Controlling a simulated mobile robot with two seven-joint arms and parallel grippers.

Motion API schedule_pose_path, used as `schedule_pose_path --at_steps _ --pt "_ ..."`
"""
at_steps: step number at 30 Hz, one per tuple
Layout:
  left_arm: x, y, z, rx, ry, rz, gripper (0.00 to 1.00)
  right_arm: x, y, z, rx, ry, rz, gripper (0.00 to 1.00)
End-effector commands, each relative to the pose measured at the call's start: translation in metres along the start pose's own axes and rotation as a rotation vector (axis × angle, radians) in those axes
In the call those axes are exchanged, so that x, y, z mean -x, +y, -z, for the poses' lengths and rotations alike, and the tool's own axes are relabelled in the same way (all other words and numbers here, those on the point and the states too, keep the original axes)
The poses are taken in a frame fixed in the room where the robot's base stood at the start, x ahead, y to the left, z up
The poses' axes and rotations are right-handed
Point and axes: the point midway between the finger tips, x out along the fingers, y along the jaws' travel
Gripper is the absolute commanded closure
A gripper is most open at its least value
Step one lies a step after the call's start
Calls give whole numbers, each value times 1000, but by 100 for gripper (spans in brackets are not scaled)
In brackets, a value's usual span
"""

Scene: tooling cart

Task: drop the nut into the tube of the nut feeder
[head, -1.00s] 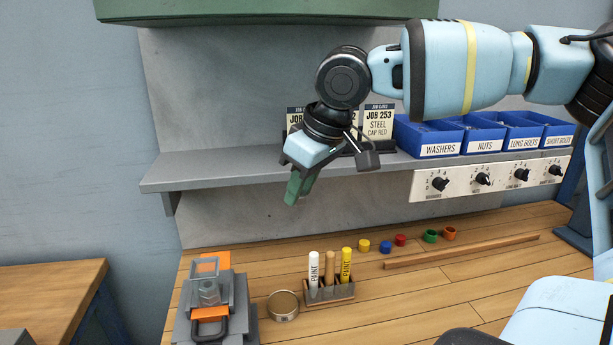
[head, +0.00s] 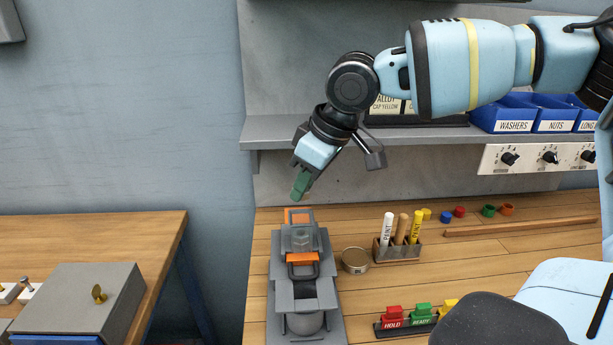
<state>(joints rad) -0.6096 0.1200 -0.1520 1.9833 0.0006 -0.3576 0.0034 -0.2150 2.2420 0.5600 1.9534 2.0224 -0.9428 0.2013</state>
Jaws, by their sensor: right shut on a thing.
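My right gripper (head: 301,185) has green fingers, shut and pointing down and a little left. The nut is too small or hidden between the fingers to make out. Below the fingers on the workbench stands a grey and orange device (head: 305,292), which looks like the nut feeder. It has an orange frame at its back, a clear grey block in its middle and a rounded grey part at the front. The fingertips appear just above its back end in the picture; the true gap cannot be told. No tube opening is clearly visible. My left gripper is not in view.
A round tin (head: 356,261) and a pen holder (head: 399,252) stand right of the device. A rack of coloured tags (head: 409,328) is at the front. The shelf (head: 285,130) with blue bins (head: 505,116) is behind. A grey box (head: 75,300) sits on the left table.

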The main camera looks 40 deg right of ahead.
Motion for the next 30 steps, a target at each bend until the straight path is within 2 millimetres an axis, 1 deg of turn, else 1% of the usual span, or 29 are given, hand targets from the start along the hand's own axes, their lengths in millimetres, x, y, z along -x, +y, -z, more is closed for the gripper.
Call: schedule_pose_path --at_steps 11,24,30 --pt "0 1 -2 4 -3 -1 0 -3 0 -1 3 0 2 96" --pt "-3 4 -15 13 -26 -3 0 -27 0 -11 2 -1 2 96" --pt "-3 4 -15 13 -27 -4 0 -31 0 -13 2 0 1 96"
